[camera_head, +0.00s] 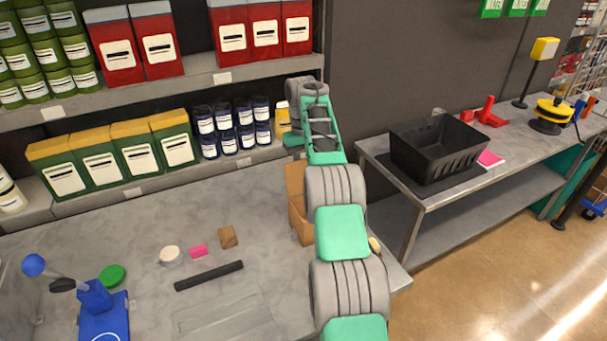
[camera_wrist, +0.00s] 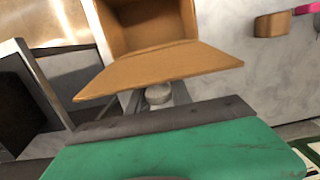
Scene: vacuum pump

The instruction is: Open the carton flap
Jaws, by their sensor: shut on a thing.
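The brown carton (camera_head: 299,205) stands on the grey bench, partly hidden behind my arm in the head view. In the wrist view the open carton (camera_wrist: 150,27) is at the top, and its dark inside shows. Its flap (camera_wrist: 160,68) slants out from the carton's near edge towards my gripper. My gripper (camera_wrist: 157,92) is shut on the flap's outer edge; the flap hides the fingertips. In the head view my arm hides the gripper and the flap.
A small brown block (camera_head: 228,236), pink block (camera_head: 198,250), white round tin (camera_head: 171,256) and black bar (camera_head: 208,275) lie left of the carton. Jars and boxes fill the shelf behind. A black crate (camera_head: 437,149) sits on the right table.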

